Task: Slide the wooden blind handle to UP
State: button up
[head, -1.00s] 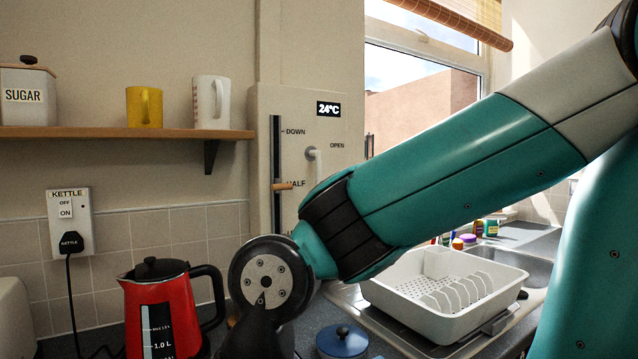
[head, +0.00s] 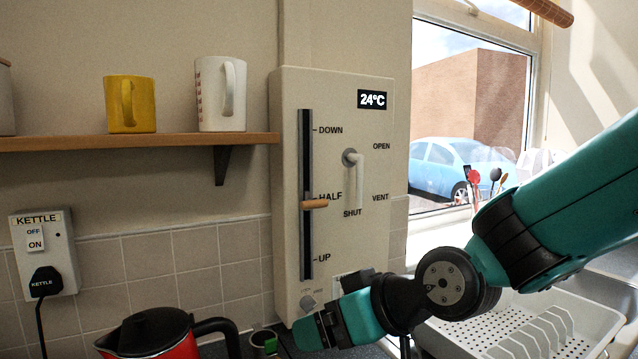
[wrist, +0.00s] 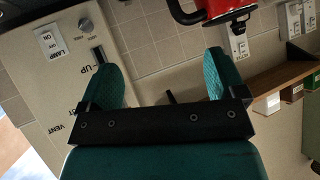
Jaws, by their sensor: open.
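The wooden blind handle (head: 315,204) sticks out of a dark vertical slot (head: 306,240) on a cream wall panel. It sits at HALF, between DOWN above and UP (head: 324,258) below. My gripper (head: 302,334) is low, by the panel's bottom edge, below the handle and apart from it. In the wrist view my open gripper (wrist: 160,65) has its two teal fingers spread with nothing held between them. That view shows the UP label and the slot's lower end (wrist: 98,54) beside the left finger. I cannot make out the handle there.
A window lever (head: 354,165) stands right of the slot. A red kettle (head: 155,335) is at the lower left. A shelf (head: 100,142) with two mugs is on the left wall. A white dish rack (head: 540,335) lies under my arm. The wall before the slot is clear.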

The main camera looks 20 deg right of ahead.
jog(key=w+d+r+m+t+h+p, duration=0.1)
jog(key=w+d+r+t+p, duration=0.1)
jog(key=w+d+r+t, duration=0.3)
jog(key=m+t+h+p, duration=0.2)
jog(key=t, duration=0.2)
send_near(315, 201)
jog(key=p+x, duration=0.9)
jog(key=shift+w+r, duration=0.15)
jog(key=shift+w, duration=0.15)
jog(key=shift+w+a, duration=0.1)
jog(key=shift+w, duration=0.35)
jog(key=shift+c, duration=0.2)
jog(key=c, duration=1.2)
notch_tip(315, 201, down, 16)
jog(key=b, duration=1.8)
jog(key=shift+r, duration=0.1)
jog(key=shift+c, duration=0.2)
jog(key=shift+s, duration=0.1)
